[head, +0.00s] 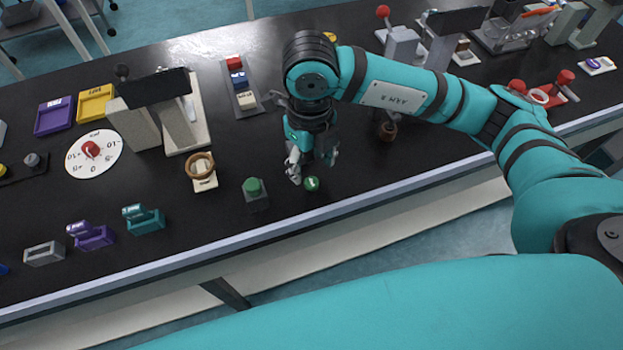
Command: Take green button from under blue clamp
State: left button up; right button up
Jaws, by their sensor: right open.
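My right gripper (313,166) points down over the front part of the black bench, open, with its fingers apart. A small round green button (312,184) with a white mark lies just below and in front of its fingertips; I cannot tell whether they touch. No clamp covers this button. A bit of something blue (3,268) shows at the left edge, too cut off to tell whether it is the blue clamp. A teal clamp-like piece (145,219) and a purple one (92,237) stand at the front left. My left gripper is out of view.
A grey box with a green push knob (254,190) stands just left of the gripper. A brown ring on a pale block (201,170) is farther left. A small brown object (388,130) stands to the right. The bench front edge (250,235) is close.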

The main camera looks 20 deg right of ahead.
aim_at(312, 182)
jog(key=f, duration=0.3)
jog(key=shift+s+f+p, duration=0.35)
jog(key=shift+f+p, duration=0.05)
jog(key=shift+f, duration=0.35)
jog(key=shift+c, duration=0.3)
jog(key=c, duration=0.9)
